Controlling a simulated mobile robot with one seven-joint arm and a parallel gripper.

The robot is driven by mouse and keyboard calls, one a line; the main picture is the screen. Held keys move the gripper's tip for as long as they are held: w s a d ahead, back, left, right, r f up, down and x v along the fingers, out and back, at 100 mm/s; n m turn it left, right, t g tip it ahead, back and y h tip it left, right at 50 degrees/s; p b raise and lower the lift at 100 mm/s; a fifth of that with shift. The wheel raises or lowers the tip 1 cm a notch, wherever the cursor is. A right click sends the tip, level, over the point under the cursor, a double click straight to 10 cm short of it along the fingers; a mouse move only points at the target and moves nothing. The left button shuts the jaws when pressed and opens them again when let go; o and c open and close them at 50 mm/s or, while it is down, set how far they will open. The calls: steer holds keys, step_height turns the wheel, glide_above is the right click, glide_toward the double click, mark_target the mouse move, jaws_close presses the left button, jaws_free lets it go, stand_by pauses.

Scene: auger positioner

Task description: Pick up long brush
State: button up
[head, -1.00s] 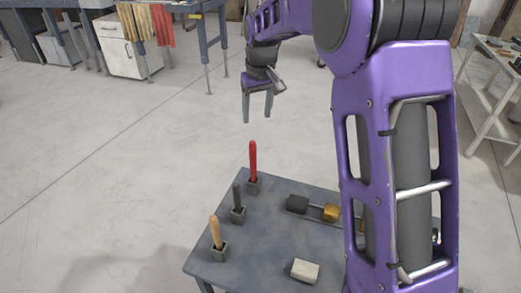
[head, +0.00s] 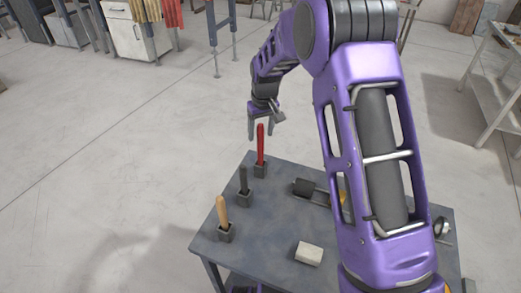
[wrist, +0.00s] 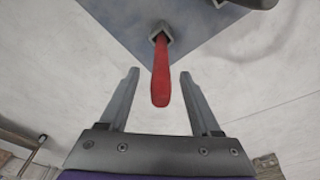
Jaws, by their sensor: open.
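Three upright handles stand in small dark holders along the left edge of a grey table (head: 275,225): a red one (head: 261,147), a dark grey one (head: 243,180) and a light wooden one (head: 222,212). I cannot tell which is the long brush; no bristles show. My gripper (head: 260,137) is open and empty at the top of the red handle. In the wrist view, the red handle (wrist: 161,75) lies between the two spread fingers, with a gap on both sides. Its lower end sits in its holder (wrist: 160,33).
A pale block (head: 309,253) lies on the table's front part. A dark cylinder (head: 303,187) on a frame lies near the middle, partly hidden by my arm. The floor left of the table is clear. A shelf table (head: 500,75) stands at the right.

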mark_target(260, 138)
steer(key=shift+w+a+f, duration=0.1)
steer(key=shift+w+f, duration=0.05)
steer(key=shift+f, duration=0.65)
steer(key=shift+w+a+f, duration=0.1)
steer(key=shift+f, duration=0.65)
steer(key=shift+c, duration=0.2)
jaws_close()
